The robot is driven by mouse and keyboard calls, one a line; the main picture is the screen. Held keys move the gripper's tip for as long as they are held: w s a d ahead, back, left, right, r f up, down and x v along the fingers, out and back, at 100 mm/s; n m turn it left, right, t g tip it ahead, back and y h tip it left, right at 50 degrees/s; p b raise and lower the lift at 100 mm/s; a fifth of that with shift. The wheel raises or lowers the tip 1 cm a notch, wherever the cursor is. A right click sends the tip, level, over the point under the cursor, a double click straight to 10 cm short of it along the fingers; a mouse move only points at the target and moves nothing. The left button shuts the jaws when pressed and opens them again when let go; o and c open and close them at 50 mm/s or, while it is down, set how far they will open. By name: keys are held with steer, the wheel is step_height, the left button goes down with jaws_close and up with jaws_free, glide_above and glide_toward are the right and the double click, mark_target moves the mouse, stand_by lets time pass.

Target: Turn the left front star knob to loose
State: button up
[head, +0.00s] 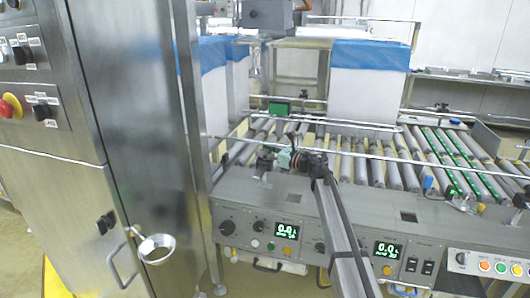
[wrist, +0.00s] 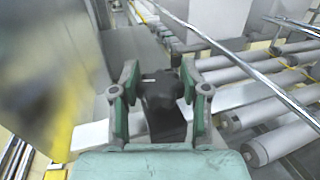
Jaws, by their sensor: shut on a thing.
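The black star knob (wrist: 160,93) sits between the two green-padded fingers of my gripper (wrist: 158,82) in the wrist view. The fingers are shut on it from both sides. A small light mark shows on top of the knob. In the head view my gripper (head: 284,157) is at the left front of the roller conveyor, by the front guide rail. A dark clamp part (head: 265,162) shows just left of the gripper there. The knob itself is mostly hidden by my gripper in the head view.
A steel cabinet (head: 140,150) stands close on the left. Guide rails (head: 390,159) run over the rollers (head: 375,170). White boxes with blue liners (head: 366,85) stand behind. A control panel with displays (head: 286,231) is below the conveyor's front edge.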

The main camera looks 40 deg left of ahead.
steer(key=o, duration=1.2)
steer(key=shift+a, duration=0.1)
steer(key=shift+c, duration=0.2)
steer(key=shift+d, duration=0.2)
steer(key=w+d, duration=0.1)
steer(key=d, duration=1)
steer(key=shift+w+d, duration=0.2)
steer(key=shift+d, duration=0.1)
